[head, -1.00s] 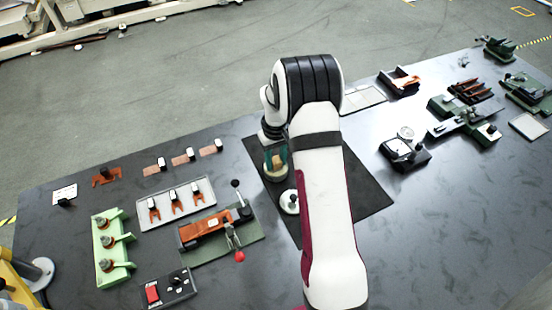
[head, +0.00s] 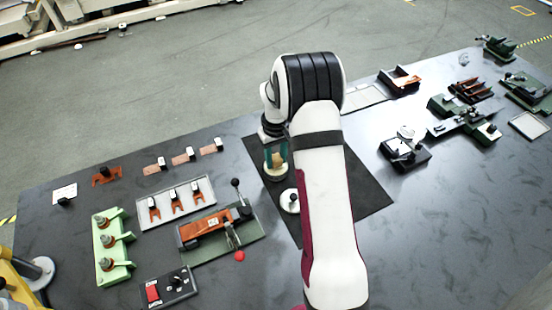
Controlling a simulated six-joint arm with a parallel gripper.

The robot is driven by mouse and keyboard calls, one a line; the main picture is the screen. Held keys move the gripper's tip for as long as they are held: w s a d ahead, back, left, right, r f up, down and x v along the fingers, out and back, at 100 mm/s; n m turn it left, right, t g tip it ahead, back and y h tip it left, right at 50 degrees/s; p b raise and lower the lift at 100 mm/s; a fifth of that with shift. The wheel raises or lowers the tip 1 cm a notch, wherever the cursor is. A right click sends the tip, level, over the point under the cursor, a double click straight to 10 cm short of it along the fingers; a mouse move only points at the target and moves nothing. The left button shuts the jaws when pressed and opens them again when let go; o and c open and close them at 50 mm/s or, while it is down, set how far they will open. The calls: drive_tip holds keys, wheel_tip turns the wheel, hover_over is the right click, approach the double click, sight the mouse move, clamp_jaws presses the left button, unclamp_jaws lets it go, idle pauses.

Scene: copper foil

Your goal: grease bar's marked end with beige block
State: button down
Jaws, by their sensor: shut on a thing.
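My gripper (head: 276,157), with teal fingers, is shut on a small beige block (head: 278,159). It is at a round, pale-topped pot (head: 275,174) on the dark mat. I cannot tell whether the block touches the pot's contents. Several copper-coloured bars with pale and black parts lie at the left, such as one bar (head: 184,156) in the back row. I cannot make out which bar has a marked end. My own arm hides part of the mat.
A white round piece with a black knob (head: 291,201) stands on the mat (head: 366,192) near the pot. A lever fixture (head: 214,226), a grey tray (head: 150,217) and a green rack (head: 113,246) fill the left. Dark fixtures (head: 405,152) stand at the right; the front right table is clear.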

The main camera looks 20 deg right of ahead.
sight(276, 158)
drive_tip(key=shift+r, duration=3.1)
